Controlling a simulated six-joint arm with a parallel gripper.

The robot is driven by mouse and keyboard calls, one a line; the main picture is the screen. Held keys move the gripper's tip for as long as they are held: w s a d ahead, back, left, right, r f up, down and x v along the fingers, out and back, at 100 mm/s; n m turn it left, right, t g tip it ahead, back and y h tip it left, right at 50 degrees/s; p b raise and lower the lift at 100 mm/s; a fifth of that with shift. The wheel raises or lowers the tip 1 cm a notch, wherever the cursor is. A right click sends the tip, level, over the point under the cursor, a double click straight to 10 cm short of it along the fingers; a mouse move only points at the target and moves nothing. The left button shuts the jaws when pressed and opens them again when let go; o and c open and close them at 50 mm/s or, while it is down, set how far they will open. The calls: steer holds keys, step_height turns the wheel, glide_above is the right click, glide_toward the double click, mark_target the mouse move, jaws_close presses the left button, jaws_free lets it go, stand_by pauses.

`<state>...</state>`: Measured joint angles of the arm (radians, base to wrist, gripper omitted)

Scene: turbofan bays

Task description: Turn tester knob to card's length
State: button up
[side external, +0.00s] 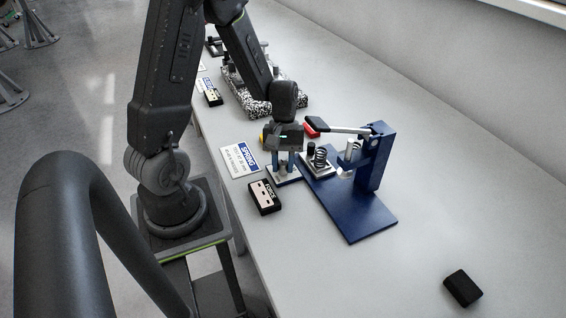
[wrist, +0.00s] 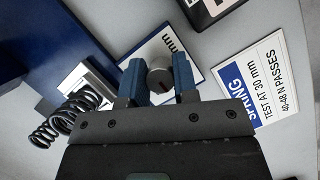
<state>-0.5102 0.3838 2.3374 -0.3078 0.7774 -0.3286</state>
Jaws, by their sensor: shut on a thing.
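My gripper (side external: 284,165) points down over the small white dial plate beside the spring tester, and its blue fingers (wrist: 158,76) are shut on the round grey knob (wrist: 159,72), one on each side. A dark reddish mark shows on the knob; the setting it points at cannot be read. The plate (wrist: 191,60) carries the letters "mm". The blue tester (side external: 368,165) holds an upright coil spring (side external: 320,157), also seen in the wrist view (wrist: 70,115). The card (side external: 239,160), readable in the wrist view (wrist: 262,82), says "SPRING, TEST AT 30 mm, 40-48 N PASSES".
A force display (side external: 265,197) lies in front of the plate. The tester's lever with a red grip (side external: 311,128) reaches over behind my gripper. A speckled block (side external: 250,92) stands farther back. A small black box (side external: 463,288) sits front right; the bench's right side is otherwise clear.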

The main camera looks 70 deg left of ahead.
stand_by(0.5)
steer(key=o, duration=0.9)
steer(key=v, duration=1.4)
steer(key=shift+f, duration=0.1)
step_height(320, 180, up, 4)
steer(key=m+t+y, duration=0.2)
steer(key=m, duration=0.2)
glide_above(286, 161)
steer(key=shift+s+d+r+m+t+y, duration=0.35)
steer(key=shift+s+d+r+m+t, duration=0.55)
steer(key=shift+s+d+m, duration=0.7)
steer(key=shift+s+d+r+m+t+y, duration=0.3)
steer(key=shift+s+d+r+m+t, duration=0.8)
steer(key=shift+d, duration=0.85)
steer(key=shift+s+d+r+m+t+y, duration=0.35)
steer(key=shift+s+d+r+m+t, duration=0.4)
steer(key=shift+d+m, duration=0.95)
